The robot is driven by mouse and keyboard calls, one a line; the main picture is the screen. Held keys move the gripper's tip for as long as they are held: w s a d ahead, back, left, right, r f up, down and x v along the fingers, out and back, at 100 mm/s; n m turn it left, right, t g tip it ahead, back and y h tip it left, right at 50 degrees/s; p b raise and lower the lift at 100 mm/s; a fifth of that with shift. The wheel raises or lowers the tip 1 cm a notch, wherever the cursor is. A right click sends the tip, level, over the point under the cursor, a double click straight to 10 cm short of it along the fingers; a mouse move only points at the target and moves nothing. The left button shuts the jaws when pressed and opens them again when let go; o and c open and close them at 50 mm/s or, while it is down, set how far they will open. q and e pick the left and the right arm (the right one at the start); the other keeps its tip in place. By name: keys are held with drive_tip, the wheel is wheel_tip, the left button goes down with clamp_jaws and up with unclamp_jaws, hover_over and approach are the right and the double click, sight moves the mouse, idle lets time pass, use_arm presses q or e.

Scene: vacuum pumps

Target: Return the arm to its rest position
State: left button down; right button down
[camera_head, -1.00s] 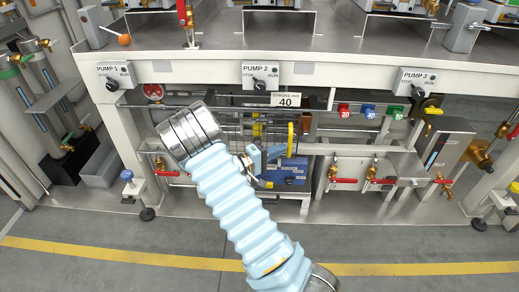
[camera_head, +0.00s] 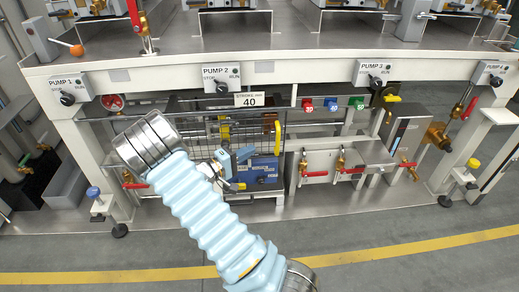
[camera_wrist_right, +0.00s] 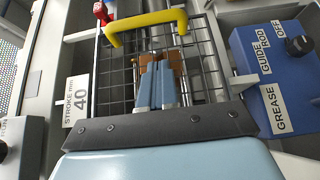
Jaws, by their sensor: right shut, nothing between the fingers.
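My right arm (camera_head: 205,212), with light blue ribbed sleeves and a silver joint, reaches up from the bottom of the head view. Its gripper (camera_head: 234,159) is in front of the lower pump bay, beside the blue box (camera_head: 265,172). In the right wrist view the two blue-grey fingers (camera_wrist_right: 157,78) are together and empty, in front of a wire mesh guard (camera_wrist_right: 197,62). Whether they touch the mesh I cannot tell. My left gripper is not in view.
The guard's yellow handle (camera_head: 277,137) is close to the gripper. A "STROKE 40" plate (camera_head: 249,99) is above it. Red-handled valves (camera_head: 340,165) are to the right. Pump switches (camera_head: 222,86) line the bench front. The grey floor (camera_head: 400,225) in front is open.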

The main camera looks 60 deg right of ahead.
drive_tip(key=v, duration=0.7)
drive_tip(key=shift+a, duration=0.2)
drive_tip(key=shift+r, duration=0.1)
drive_tip(key=s+a+f+n+g+y+p, duration=0.1)
drive_tip(key=s+a+f+y+p, duration=0.2)
drive_tip(key=s+a+f+y, duration=0.4)
drive_tip(key=s+a+f+n+y+p, duration=0.2)
drive_tip(key=s+a+f+y, duration=0.25)
drive_tip(key=f, duration=0.35)
drive_tip(key=w+a+m+t+y+p, duration=0.1)
drive_tip(key=a+t+y+p, duration=0.5)
drive_tip(key=a, duration=1.8)
drive_tip(key=y, duration=0.4)
drive_tip(key=shift+r+m+t, duration=0.3)
drive_tip(key=shift+r+t, duration=0.05)
drive_tip(key=shift+t, duration=0.05)
drive_tip(key=shift+w, duration=0.15)
